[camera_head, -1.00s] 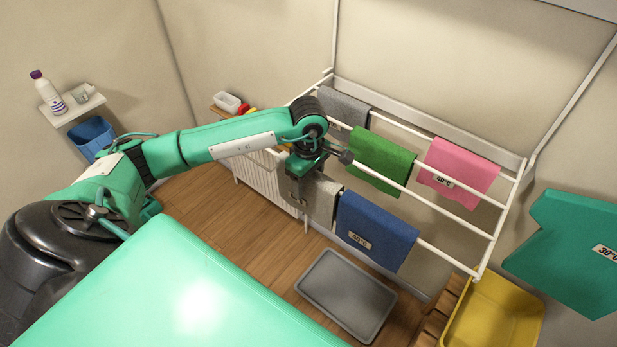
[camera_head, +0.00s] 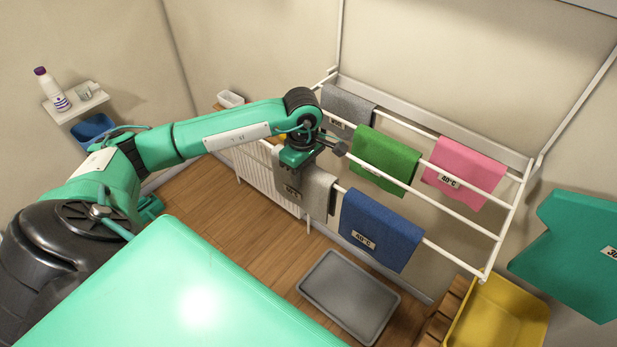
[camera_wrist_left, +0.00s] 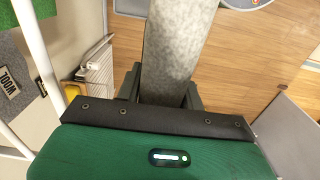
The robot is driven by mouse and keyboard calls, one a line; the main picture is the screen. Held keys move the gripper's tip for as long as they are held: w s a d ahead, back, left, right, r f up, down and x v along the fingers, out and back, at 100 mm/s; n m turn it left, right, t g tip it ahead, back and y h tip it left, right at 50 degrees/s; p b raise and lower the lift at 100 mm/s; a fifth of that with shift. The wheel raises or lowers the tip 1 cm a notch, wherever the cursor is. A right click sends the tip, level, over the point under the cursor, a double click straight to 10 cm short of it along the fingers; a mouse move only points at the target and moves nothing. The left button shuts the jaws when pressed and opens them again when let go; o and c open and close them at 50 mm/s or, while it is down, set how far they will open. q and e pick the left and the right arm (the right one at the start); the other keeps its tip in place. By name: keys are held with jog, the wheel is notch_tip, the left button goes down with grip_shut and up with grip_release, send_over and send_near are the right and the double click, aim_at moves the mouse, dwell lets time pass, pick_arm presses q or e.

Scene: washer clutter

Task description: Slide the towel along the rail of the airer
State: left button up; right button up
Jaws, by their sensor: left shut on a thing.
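The airer (camera_head: 466,214) is a white wall rack with several rails. A light grey towel (camera_head: 319,192) hangs over its front rail at the left end. My left gripper (camera_head: 293,186) is shut on this towel from above and hides part of it. In the left wrist view the towel (camera_wrist_left: 172,45) runs as a speckled grey strip between the fingers (camera_wrist_left: 165,95). A blue towel (camera_head: 378,232) labelled 40°C hangs on the same rail, just right of the grey one, with a narrow gap between. My right gripper is not in view.
A darker grey towel (camera_head: 346,104), a green towel (camera_head: 385,160) and a pink towel (camera_head: 464,170) hang on rails behind. A white radiator (camera_head: 262,178) stands behind my gripper. A grey tray (camera_head: 350,293) and a yellow tub (camera_head: 500,318) sit below.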

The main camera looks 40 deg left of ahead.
pick_arm(q)
jog(key=a+b, duration=0.3)
jog(key=a, duration=0.4)
jog(key=shift+w+a, duration=0.25)
jog(key=shift+w, duration=0.05)
dwell(0.4)
jog(key=o, duration=1.1)
jog(key=shift+r+b, duration=0.1)
jog(key=shift+b, duration=0.25)
